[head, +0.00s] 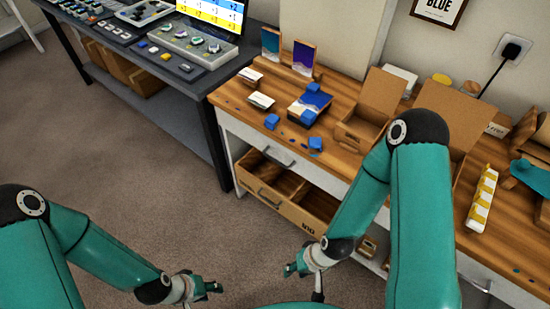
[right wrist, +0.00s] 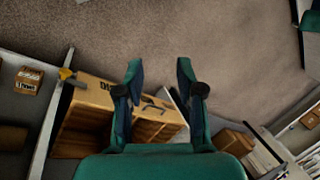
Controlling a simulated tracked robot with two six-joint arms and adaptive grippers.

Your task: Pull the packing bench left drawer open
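The packing bench (head: 232,108) has a wooden top and white drawer fronts. Its left drawer (head: 246,136) lies under the left part of the top and looks shut. A thin bar handle (head: 277,158) is on its front. My right gripper (head: 303,268) is in front of the bench, low and apart from that handle. In the right wrist view my right gripper (right wrist: 160,78) is open with nothing between its fingers. My left gripper (head: 206,287) is further left over the carpet, looks open and holds nothing visible. My right arm hides part of the bench front.
An open wooden box (head: 270,198) with its own handle sits below the left drawer, and it also shows in the right wrist view (right wrist: 92,98). Blue blocks (head: 271,121), cartons (head: 361,133) and cards cover the top. A dark desk (head: 206,92) stands left. Carpet (head: 130,150) is clear.

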